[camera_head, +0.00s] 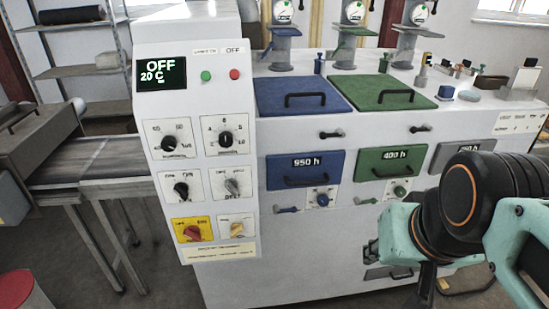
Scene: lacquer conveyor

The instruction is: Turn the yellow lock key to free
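The control panel (200,110) stands at centre-left, with several dials on its white front. Its lowest row has a small white plate with a yellow key-like knob (237,229), tilted on the plate; the lettering is too small to read. To its left is a red knob (193,232) on a yellow plate. My arm, teal and black, enters from the right, well apart from the panel. A dark part (427,284) below the wrist may be my gripper; its fingertips cannot be made out. Nothing of mine touches the yellow key.
The panel display (162,74) reads OFF, 20 C. Blue (305,168) and green (391,162) drawer fronts with handles lie right of the panel. A conveyor (90,162) runs off left. A red bin (20,292) stands at lower left. The space before the panel looks clear.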

